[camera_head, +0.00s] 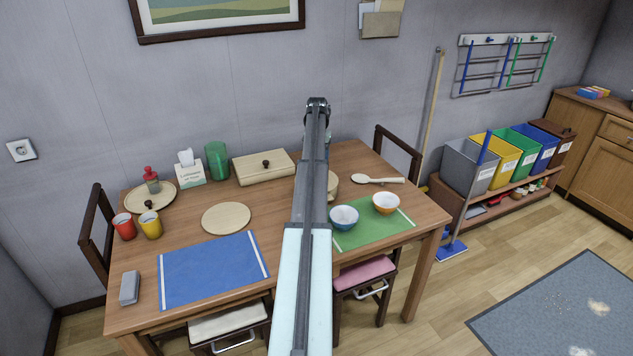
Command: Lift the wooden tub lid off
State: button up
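A pale wooden rectangular tub (262,177) stands at the back of the table. The fingers cannot be made out, and no held thing is visible.
A green tumbler (217,161) and tissue box (190,174) stand left of the tub. A round board (226,218) lies in front. Bowls (344,217) and a wooden spoon (380,180) are at right.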

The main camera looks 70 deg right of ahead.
jog(key=shift+a+f, duration=0.1)
jog(key=shift+f, duration=2.85)
jog(key=shift+c, duration=0.5)
jog(key=c, duration=1.1)
notch_tip(320, 180, up, 10)
